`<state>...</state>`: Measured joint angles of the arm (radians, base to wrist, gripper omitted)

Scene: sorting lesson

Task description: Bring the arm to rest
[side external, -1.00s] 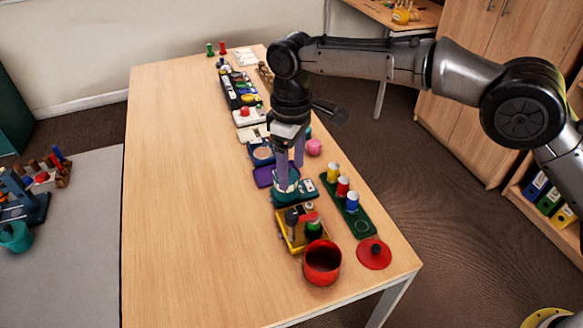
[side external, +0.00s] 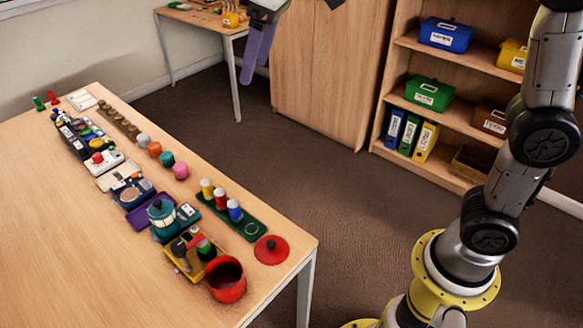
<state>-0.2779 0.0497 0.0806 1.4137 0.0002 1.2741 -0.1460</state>
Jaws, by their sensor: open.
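My gripper (side external: 256,62) hangs at the top of the side view, its fingers pointing down. It is open, and nothing shows between its fingers. It appears beyond the table's right side, well above and clear of the things there. My arm's upper links run out of the top of the picture. The wooden table (side external: 60,230) holds a long row of things and my gripper touches none of them.
Near the table's right corner are a red pot (side external: 226,281), a red lid (side external: 271,250), a teal kettle-like thing (side external: 161,213) and a green board (side external: 240,222) with coloured cylinders. A shelf (side external: 470,105) with boxes and binders stands behind. The table's left part is bare.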

